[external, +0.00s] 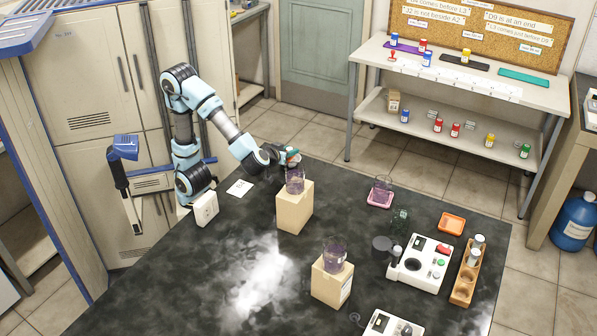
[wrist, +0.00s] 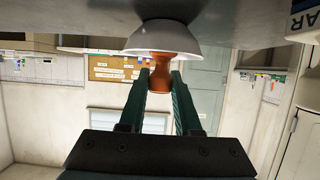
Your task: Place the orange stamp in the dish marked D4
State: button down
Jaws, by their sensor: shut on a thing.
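My gripper (wrist: 160,85) is shut on an orange piece with a narrow waist, which I take for the orange stamp (wrist: 158,73). A pale dome-shaped part (wrist: 165,38) shows right above the orange in the wrist view; I cannot tell if it belongs to the stamp. A pink dish (external: 380,199) and an orange dish (external: 452,223) are on the bench; no D4 marking is readable.
The beaker stands on a tan box (external: 294,212); another beaker is on a second box (external: 333,282). A glass stands in the pink dish. A white instrument (external: 420,262) and wooden rack (external: 467,272) are at the right. A shelf (external: 470,80) behind holds bottles and a red stamp (external: 392,55).

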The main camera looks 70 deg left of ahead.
jog(key=shift+f+b, duration=0.3)
jog(key=shift+b, duration=0.05)
jog(key=c, duration=0.6)
grip_release()
jog(key=shift+r, duration=0.15)
jog(key=shift+r+p, duration=0.65)
jog(key=shift+p, duration=0.45)
jog(key=v, duration=1.1)
jog(key=shift+s+d+f+b, duration=0.25)
jog(key=shift+s+d+b, duration=0.1)
jog(key=shift+d+b, duration=0.1)
